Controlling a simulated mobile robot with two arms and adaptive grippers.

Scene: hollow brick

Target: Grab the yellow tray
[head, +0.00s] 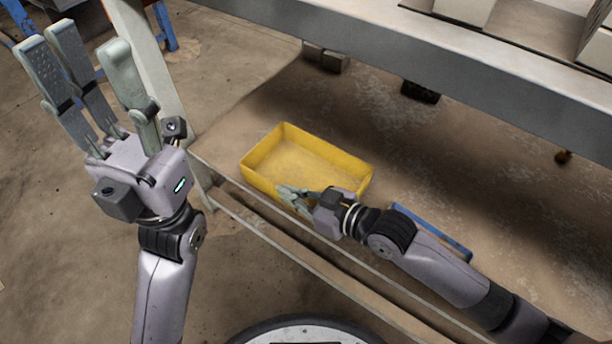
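The yellow tray (262,153) is an open rectangular bin on the brown surface under the metal bench, near the middle of the head view. It looks empty. My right gripper (287,197) is at the tray's near side, with its fingers close to or over the near wall. I cannot tell whether the fingers touch the wall or hold it. My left gripper (90,62) is raised at the upper left, far from the tray, with its fingers spread and nothing between them.
A metal bench (480,80) spans the upper right, above the tray. Its grey leg (160,75) stands left of the tray. A low rail (300,262) runs in front of the tray. A blue object (432,232) lies to the right, partly behind my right arm.

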